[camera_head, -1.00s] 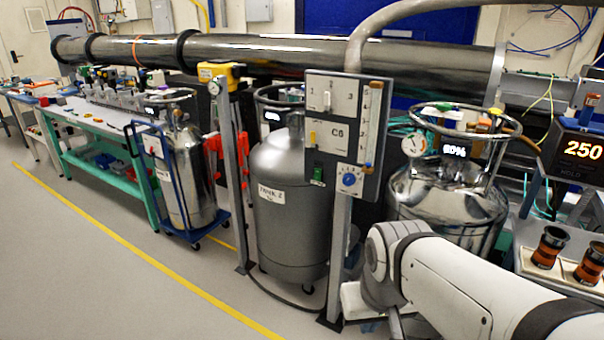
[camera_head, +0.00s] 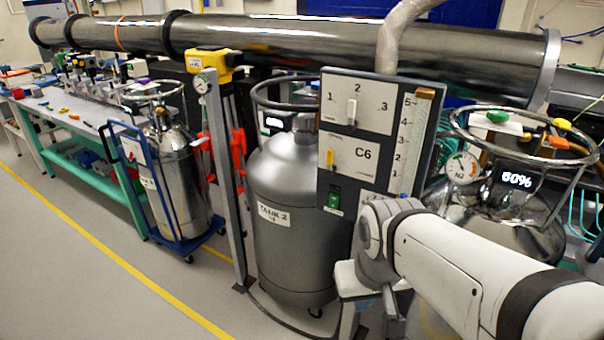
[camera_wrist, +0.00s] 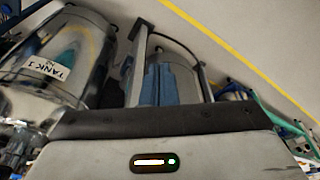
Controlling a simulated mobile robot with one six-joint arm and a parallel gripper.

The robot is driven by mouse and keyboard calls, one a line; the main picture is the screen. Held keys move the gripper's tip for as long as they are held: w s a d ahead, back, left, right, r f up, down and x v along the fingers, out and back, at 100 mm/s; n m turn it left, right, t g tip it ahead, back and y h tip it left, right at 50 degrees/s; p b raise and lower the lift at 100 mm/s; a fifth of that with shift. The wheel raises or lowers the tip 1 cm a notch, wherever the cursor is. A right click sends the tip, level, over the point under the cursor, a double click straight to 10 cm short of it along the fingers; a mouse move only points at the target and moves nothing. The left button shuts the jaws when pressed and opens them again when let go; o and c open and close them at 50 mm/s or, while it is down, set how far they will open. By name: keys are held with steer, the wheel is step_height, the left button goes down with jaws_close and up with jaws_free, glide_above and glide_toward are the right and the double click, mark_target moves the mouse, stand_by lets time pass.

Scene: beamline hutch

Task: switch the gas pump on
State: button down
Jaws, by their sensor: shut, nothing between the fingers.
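A grey control panel marked C6 (camera_head: 375,150) stands on a post in front of the tanks in the head view. It carries a white selector lever (camera_head: 351,112) at 2, a yellow-tipped slider (camera_head: 329,157), a scale tube (camera_head: 411,140) and a green rocker switch (camera_head: 334,201). I cannot tell the switch's position, or which part is the pump's. My arm hides the panel's lower right. My gripper (camera_wrist: 159,68) shows in the wrist view as two blue fingers close together, shut and empty. In the head view it is hidden.
Tank 2 (camera_head: 273,216) stands left of the panel, a shiny tank reading about 60% (camera_head: 517,180) to the right. A blue cart (camera_head: 143,185) holds another tank. A large pipe (camera_head: 350,62) runs behind. The floor (camera_head: 90,285) at left is clear.

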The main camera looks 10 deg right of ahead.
steer(key=shift+w+d+r, duration=0.1)
steer(key=shift+d, duration=0.05)
steer(key=w+f+n+t+b, duration=0.3)
steer(key=w+n, duration=0.3)
steer(key=w, duration=0.2)
steer(key=w+d+f+n+t+y+b, duration=0.1)
steer(key=w+f+n+t+b, duration=0.3)
steer(key=w+n+t+b, duration=0.2)
steer(key=w+d+f+n+t+y+b, duration=0.1)
steer(key=w+f+n+t+b, duration=0.3)
steer(key=w, duration=0.5)
steer(key=n+t+b, duration=0.1)
steer(key=n, duration=0.1)
steer(key=shift+w+n, duration=0.3)
steer(key=shift+w, duration=0.15)
